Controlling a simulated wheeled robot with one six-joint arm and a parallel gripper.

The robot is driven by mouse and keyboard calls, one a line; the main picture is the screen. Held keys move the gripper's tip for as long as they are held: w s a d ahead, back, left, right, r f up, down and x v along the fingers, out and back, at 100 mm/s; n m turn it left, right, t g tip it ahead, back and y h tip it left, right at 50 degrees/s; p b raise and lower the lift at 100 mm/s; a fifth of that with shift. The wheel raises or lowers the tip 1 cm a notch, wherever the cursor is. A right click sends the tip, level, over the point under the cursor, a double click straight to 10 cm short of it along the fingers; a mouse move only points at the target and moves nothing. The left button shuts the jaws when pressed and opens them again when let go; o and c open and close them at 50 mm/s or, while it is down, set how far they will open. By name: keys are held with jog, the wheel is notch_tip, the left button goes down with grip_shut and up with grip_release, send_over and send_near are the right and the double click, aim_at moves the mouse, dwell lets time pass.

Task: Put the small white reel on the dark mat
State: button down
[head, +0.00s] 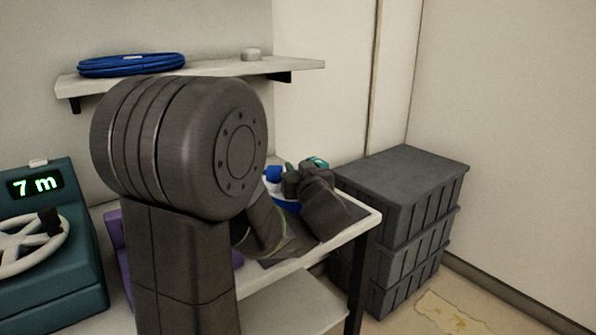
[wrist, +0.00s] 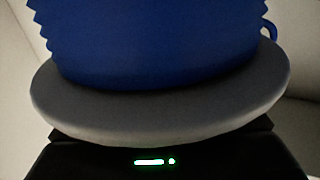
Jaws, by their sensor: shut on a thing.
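My gripper (head: 296,181) is beyond my arm in the head view, over the right end of the white table, and is shut on a reel. The reel's pale flange (wrist: 160,112) and wound blue cable (wrist: 160,45) fill most of the wrist view. In the head view the reel shows only as bits of blue and white (head: 273,175), mostly hidden by my wrist. A dark mat (head: 356,210) shows in part at the table's right end, beneath and beside my gripper. I cannot tell whether the reel touches it.
A teal machine (head: 60,270) with a white wheel and a display reading 7 m stands at left. A purple thing (head: 116,240) is behind my arm. A shelf (head: 300,64) holds a blue cable coil (head: 130,66). Grey stacked crates (head: 405,185) stand right of the table.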

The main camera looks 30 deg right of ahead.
jog(key=shift+f, duration=0.1)
jog(key=c, duration=1.1)
grip_release()
jog(key=shift+c, duration=0.2)
jog(key=shift+r, duration=0.2)
jog(key=p+v, duration=0.2)
jog(key=v, duration=1)
jog(key=shift+f, duration=0.1)
